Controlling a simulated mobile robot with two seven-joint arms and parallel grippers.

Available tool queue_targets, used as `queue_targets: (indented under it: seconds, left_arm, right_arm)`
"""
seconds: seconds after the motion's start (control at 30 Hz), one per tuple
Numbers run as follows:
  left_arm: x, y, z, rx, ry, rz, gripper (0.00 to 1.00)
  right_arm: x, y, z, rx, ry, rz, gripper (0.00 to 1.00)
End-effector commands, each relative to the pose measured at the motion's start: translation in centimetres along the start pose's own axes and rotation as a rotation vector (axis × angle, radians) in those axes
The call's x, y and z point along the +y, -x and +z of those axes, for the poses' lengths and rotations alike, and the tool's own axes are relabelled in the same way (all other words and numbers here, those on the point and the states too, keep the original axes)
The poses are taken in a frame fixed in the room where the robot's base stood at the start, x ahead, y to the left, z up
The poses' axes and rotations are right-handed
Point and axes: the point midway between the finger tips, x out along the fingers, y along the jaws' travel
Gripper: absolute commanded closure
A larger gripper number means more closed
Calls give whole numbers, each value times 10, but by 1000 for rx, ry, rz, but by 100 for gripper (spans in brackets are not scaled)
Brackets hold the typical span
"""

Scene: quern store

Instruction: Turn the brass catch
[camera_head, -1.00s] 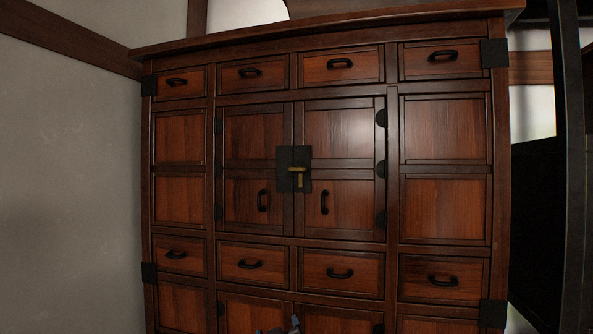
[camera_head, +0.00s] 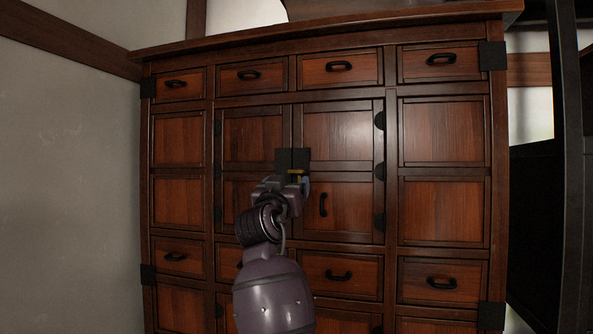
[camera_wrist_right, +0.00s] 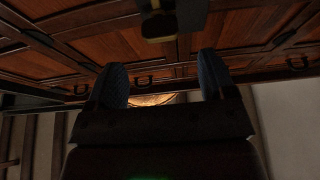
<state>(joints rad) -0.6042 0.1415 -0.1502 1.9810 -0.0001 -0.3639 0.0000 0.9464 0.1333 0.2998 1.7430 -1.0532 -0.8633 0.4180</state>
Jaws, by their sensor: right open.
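The brass catch (camera_head: 296,173) sits on a black plate (camera_head: 301,157) where the two middle doors of the wooden cabinet meet. In the head view my right gripper (camera_head: 284,182) is in front of the plate and hides most of the catch. In the right wrist view the two dark blue fingers of the right gripper (camera_wrist_right: 162,66) stand apart with nothing between them. A dim brass-coloured piece, likely the catch (camera_wrist_right: 159,30), shows just past the fingertips, near the top edge. I cannot tell whether a finger touches it. My left gripper is not in view.
The cabinet (camera_head: 392,200) fills most of the head view, with several drawers and black handles. A plain wall (camera_head: 70,190) is at the left and a dark post (camera_head: 571,170) at the right.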

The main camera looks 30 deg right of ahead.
Motion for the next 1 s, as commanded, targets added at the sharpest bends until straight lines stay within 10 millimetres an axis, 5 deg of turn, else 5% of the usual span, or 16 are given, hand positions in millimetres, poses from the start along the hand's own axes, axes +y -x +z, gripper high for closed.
queue_targets:
  seconds: [0.5,0.93,1.0]
  left_arm:
    - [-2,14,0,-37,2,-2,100]
    - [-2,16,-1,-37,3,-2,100]
    - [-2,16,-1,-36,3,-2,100]
  right_arm:
    - [0,-79,-1,-1,3,0,23]
    - [0,-86,0,0,1,-1,23]
    - [0,-86,0,0,1,-1,31]
